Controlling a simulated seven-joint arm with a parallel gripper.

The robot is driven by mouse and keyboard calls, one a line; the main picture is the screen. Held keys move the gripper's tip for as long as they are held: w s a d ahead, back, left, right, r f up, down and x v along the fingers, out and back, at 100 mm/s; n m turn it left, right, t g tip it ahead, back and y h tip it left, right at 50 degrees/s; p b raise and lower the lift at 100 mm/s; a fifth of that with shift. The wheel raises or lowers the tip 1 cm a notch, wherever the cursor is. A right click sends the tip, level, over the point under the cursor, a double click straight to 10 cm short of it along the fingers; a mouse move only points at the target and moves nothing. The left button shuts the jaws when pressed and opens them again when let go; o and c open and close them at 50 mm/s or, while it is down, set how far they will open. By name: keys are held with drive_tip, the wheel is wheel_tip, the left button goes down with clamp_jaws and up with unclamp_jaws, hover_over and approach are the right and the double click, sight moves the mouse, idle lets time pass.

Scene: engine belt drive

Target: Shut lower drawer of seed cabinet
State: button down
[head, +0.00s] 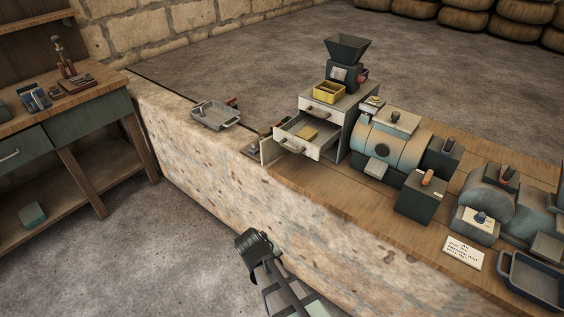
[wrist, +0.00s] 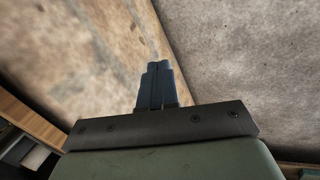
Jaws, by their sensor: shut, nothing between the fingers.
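The seed cabinet (head: 342,117) stands on the stone ledge right of centre in the head view. Its lower drawer (head: 302,139) is pulled well out, with a yellowish block (head: 307,133) inside. The drawer above it (head: 318,113) looks closed. My gripper (head: 252,242) is low in front of the stone wall, well below and left of the drawer, touching none of it. In the wrist view its fingers (wrist: 158,84) are together and empty. The cabinet is not seen in the wrist view.
A hopper mill (head: 346,55) and a yellow box (head: 328,92) sit on the cabinet. A grey tray (head: 214,116) lies left on the ledge. A rounded motor housing (head: 385,142) stands close to the cabinet's right. A workbench (head: 75,118) is at the left, with open floor between.

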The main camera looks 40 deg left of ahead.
drive_tip(key=a+r+n+t+y, duration=0.1)
drive_tip(key=a+r+n+t, duration=0.35)
drive_tip(key=a+r, duration=0.8)
drive_tip(key=w+a+r+n+t, duration=0.1)
drive_tip(key=w+r+n+t, duration=0.65)
drive_tip(key=r+n, duration=0.6)
drive_tip(key=w+f+n, duration=0.2)
drive_tip(key=w+n, duration=0.1)
drive_tip(key=w, duration=1.1)
drive_tip(key=shift+w, duration=0.25)
